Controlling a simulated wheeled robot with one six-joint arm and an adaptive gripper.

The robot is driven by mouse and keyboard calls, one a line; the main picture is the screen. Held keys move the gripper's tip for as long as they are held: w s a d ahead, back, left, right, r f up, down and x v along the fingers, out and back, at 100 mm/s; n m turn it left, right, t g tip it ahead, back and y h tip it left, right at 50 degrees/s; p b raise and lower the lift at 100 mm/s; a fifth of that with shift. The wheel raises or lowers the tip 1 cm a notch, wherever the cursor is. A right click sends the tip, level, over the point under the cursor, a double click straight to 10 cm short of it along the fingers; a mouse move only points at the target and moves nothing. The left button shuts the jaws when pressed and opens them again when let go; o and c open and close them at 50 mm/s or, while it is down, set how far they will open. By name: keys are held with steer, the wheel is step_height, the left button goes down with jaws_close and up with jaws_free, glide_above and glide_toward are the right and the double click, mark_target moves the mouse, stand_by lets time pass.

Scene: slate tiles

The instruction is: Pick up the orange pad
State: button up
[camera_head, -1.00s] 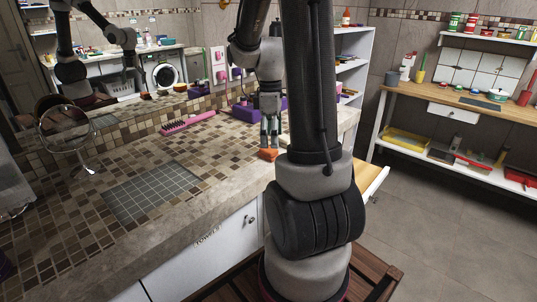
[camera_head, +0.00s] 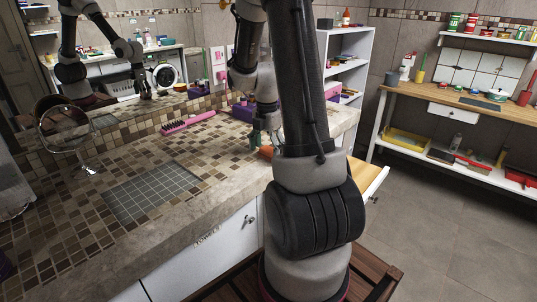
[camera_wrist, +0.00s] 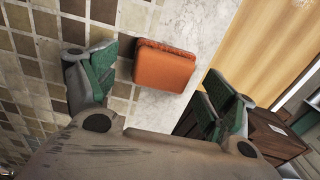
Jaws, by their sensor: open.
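The orange pad (camera_wrist: 165,67) lies flat on the counter, partly over the mosaic tiles and partly over the plain stone edge. In the head view the orange pad (camera_head: 266,151) is partly hidden behind my gripper and arm. My gripper (camera_wrist: 160,85) is open and empty, with green-padded fingers on either side of the pad in the wrist view. My gripper (camera_head: 265,138) is low over the counter in the head view. Contact with the pad cannot be told.
A pink brush (camera_head: 188,122) and a purple box (camera_head: 244,111) lie towards the back of the counter. A round mirror (camera_head: 67,135) stands at the left. A grey tiled inset (camera_head: 150,190) lies in the counter's clear middle. A wooden board or drawer (camera_wrist: 262,45) shows beyond the counter edge.

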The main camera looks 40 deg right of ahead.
mark_target(267, 150)
steer(key=shift+f, duration=0.3)
steer(key=c, duration=1)
step_height(267, 150, up, 10)
steer(key=shift+r, duration=0.1)
steer(key=shift+o, duration=0.5)
steer(key=shift+c, duration=0.5)
